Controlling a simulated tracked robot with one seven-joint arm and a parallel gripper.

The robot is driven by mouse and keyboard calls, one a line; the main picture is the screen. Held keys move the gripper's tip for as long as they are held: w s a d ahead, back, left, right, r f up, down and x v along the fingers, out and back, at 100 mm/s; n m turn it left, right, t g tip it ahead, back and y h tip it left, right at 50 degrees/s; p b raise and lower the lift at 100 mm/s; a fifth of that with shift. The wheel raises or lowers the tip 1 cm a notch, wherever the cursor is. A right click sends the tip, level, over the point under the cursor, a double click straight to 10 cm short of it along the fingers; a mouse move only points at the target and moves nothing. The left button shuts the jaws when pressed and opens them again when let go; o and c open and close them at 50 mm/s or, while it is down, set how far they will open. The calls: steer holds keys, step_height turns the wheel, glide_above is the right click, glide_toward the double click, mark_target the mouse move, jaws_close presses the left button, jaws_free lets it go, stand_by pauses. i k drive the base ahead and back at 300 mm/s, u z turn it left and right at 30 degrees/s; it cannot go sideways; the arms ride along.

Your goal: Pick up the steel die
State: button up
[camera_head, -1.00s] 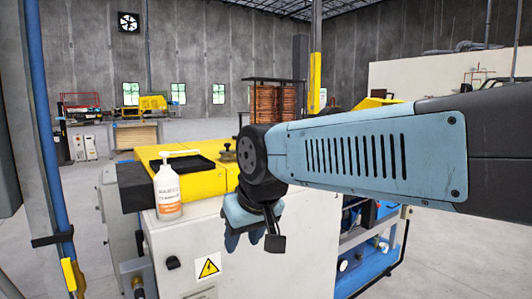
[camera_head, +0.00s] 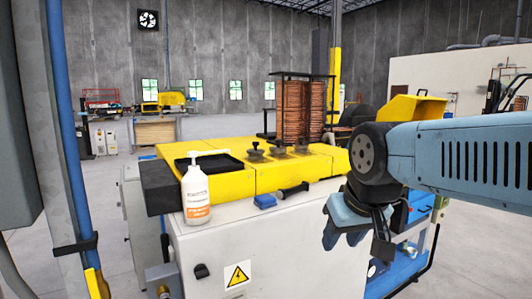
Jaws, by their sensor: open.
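Three small dark metal pieces with knob-like tops stand in a row on the yellow machine top: a left one (camera_head: 256,153), a middle one (camera_head: 279,149) and a right one (camera_head: 301,146). I cannot tell which of them is the steel die. My gripper (camera_head: 344,241) hangs at the right, in front of the machine's white side and lower than its top. It points down, its jaws are open, and I see nothing between them. It is apart from the metal pieces.
A blue-handled brush (camera_head: 280,196) lies on the front ledge. A black tray (camera_head: 209,164) sits on the yellow top (camera_head: 290,171). Copper coils (camera_head: 302,111) stand behind.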

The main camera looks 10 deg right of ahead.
mark_target(278, 151)
steer(key=z, duration=0.45)
steer(key=i, duration=1.05)
steer(key=u, duration=0.5)
